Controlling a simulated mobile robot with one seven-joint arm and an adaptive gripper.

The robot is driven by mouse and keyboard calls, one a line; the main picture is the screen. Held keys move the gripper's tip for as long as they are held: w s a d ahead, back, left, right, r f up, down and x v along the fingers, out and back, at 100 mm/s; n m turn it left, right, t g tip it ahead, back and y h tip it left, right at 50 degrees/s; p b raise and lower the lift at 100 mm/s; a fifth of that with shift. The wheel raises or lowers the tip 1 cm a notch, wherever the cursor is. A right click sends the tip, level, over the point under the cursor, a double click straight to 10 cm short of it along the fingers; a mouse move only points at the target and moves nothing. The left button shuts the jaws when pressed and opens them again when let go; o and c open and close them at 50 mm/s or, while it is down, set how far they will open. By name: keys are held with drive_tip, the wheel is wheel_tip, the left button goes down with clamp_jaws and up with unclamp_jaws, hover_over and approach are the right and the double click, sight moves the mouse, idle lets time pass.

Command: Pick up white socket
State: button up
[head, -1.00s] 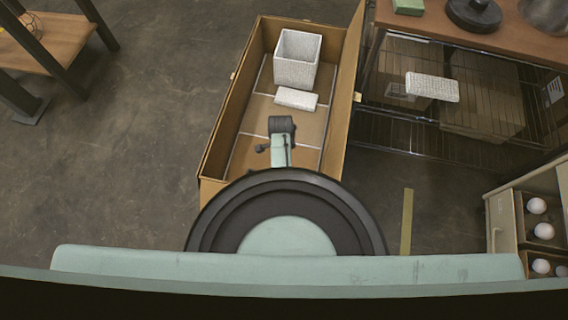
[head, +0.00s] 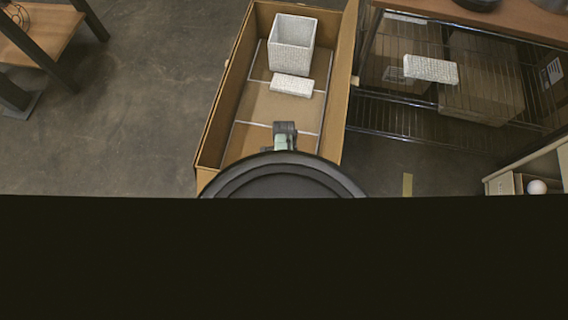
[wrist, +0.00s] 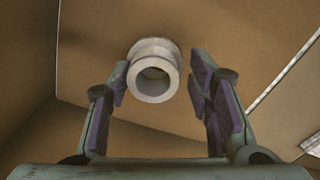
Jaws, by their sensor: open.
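The white socket (wrist: 154,74), a short ring-shaped piece with a round hole, shows in the wrist view against the brown cardboard. My gripper (wrist: 161,78) is open, with one purple-padded finger on each side of the socket in the picture. In the head view the socket is not visible, and my own body and arm cover the near end of the cardboard box (head: 222,105).
The box holds a white textured square vessel (head: 291,45) and a white flat block (head: 291,86) towards its far end. Its walls rise around my arm. A wire rack (head: 400,117) stands to the right, with another white block (head: 431,69). Open floor (head: 140,130) lies to the left.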

drive_tip(key=shift+f, duration=0.15)
drive_tip(key=c, duration=0.9)
drive_tip(key=shift+c, duration=0.5)
